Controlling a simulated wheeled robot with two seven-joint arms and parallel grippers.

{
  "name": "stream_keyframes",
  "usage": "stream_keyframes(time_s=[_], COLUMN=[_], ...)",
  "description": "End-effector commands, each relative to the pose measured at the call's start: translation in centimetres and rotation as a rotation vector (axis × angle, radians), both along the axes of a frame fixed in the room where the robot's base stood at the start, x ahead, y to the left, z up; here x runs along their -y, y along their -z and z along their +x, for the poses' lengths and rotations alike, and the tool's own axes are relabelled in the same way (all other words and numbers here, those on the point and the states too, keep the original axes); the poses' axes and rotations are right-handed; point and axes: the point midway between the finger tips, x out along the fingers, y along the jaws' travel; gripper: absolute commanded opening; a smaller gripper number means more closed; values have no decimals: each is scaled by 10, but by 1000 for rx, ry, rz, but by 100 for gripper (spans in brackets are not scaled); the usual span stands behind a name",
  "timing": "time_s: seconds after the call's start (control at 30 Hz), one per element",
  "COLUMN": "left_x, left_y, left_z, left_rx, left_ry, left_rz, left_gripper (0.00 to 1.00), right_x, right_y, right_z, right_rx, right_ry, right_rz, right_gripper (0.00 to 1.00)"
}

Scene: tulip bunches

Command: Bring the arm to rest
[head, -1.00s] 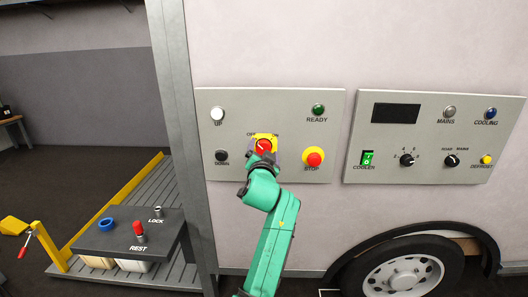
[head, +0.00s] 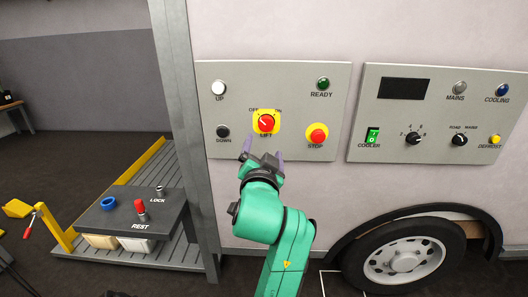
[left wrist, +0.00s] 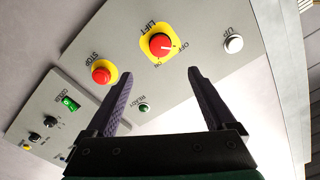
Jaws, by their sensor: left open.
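My left gripper (head: 262,150) is open and empty in front of the left control panel (head: 292,170), just below the red LIFT knob (head: 266,122) on its yellow plate. It does not appear to touch the knob. The knob's white mark points toward OFF. In the left wrist view, my left gripper's two dark fingers (left wrist: 162,74) are spread apart, with the LIFT knob (left wrist: 160,44) beyond them. My green left arm comes up from the bottom of the head view. My right gripper is not in view.
The panel also holds the red STOP button (head: 317,135), white UP button (head: 219,88), dark DOWN button (head: 223,131) and green READY light (head: 323,83). A second panel (head: 440,90) is at right. A REST shelf (head: 115,222) stands lower left, above a platform.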

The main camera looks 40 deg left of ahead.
Motion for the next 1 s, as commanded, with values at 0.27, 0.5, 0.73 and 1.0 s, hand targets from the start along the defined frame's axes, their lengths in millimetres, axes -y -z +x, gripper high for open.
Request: stream_keyframes(time_s=[0.27, 0.5, 0.73, 1.0], left_x=[0, 27, 92, 133], left_y=[0, 59, 257, 497], left_z=[0, 49, 101, 20], left_rx=[1, -121, -430, -780], left_ry=[1, 118, 375, 511], left_rz=[1, 4, -91, -321], left_gripper=[89, 89, 89, 89], right_x=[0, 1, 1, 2], right_y=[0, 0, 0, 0], right_z=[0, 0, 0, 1], right_rx=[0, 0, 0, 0], right_ry=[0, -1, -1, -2], right_rz=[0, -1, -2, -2], right_gripper=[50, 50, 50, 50])
